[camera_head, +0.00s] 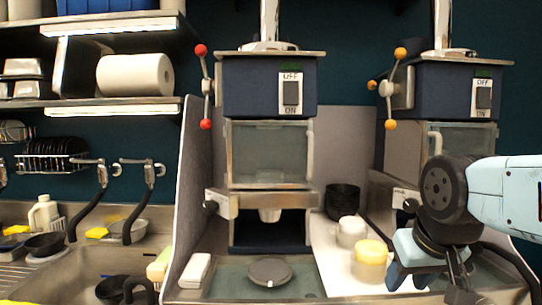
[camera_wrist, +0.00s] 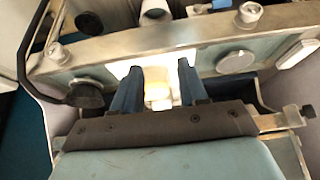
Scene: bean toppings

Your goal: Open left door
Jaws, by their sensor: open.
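The left machine's clear door (camera_head: 270,152) is shut at the front of a dark blue machine. Its upright pale handle (camera_head: 310,150) is on the right edge. A similar clear door (camera_head: 462,143) is on the right machine, partly behind my arm. My gripper (camera_head: 430,275) hangs low in front of the right machine, well to the right of and below the left door. In the wrist view my gripper (camera_wrist: 158,85) is open, with both dark blue fingers apart. A yellowish container (camera_wrist: 157,92) shows between the fingers in that view, but I cannot tell its distance. The left door is not clearly seen there.
A yellow-topped jar (camera_head: 371,258), a white cup (camera_head: 351,231) and stacked black bowls (camera_head: 343,199) stand between the machines. A grey divider (camera_head: 195,185) stands left of the left machine. A round dark disc (camera_head: 270,271) lies in front of it. The sink (camera_head: 75,278) is at left.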

